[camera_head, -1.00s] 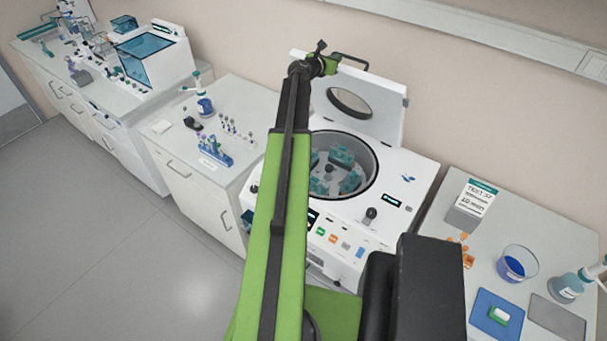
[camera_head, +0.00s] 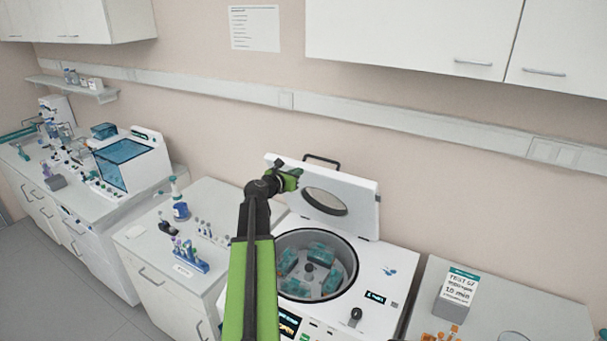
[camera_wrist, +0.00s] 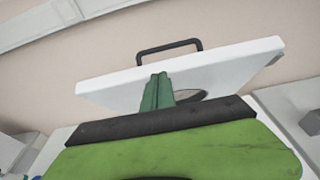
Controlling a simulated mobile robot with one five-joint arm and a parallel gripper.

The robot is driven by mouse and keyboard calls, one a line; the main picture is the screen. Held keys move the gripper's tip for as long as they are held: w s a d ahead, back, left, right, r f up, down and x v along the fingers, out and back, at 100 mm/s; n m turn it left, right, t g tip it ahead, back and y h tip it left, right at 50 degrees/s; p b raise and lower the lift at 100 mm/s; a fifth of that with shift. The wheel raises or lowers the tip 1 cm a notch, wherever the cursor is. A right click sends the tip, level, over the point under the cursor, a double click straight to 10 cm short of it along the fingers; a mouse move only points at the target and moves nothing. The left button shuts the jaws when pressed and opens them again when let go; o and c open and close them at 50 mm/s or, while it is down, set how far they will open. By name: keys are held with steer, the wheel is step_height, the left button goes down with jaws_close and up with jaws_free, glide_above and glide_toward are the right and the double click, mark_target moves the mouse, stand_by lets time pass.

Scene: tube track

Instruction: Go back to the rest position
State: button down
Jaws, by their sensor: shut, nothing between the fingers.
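My gripper (camera_head: 292,174) is at the end of my green and black arm, in front of the raised lid (camera_head: 358,205) of the white centrifuge (camera_head: 375,270). In the wrist view my green gripper fingers (camera_wrist: 157,92) are together with nothing between them, and the lid (camera_wrist: 235,65) with its black handle (camera_wrist: 170,46) stands behind them. The centrifuge's open bowl (camera_head: 345,268) shows a rotor with teal buckets (camera_head: 322,257). My arm covers part of the centrifuge's left side.
A blue tube rack (camera_head: 190,262) stands on the counter to the left. A white box-shaped device with a blue window (camera_head: 125,160) is farther left. A sign block (camera_head: 455,295) stands on the right counter. Wall cabinets (camera_head: 430,40) hang above.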

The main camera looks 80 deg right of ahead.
steer(key=v, duration=0.2)
steer(key=f+v, duration=0.1)
steer(key=v, duration=0.1)
steer(key=shift+w+a, duration=0.1)
steer(key=shift+a, duration=0.05)
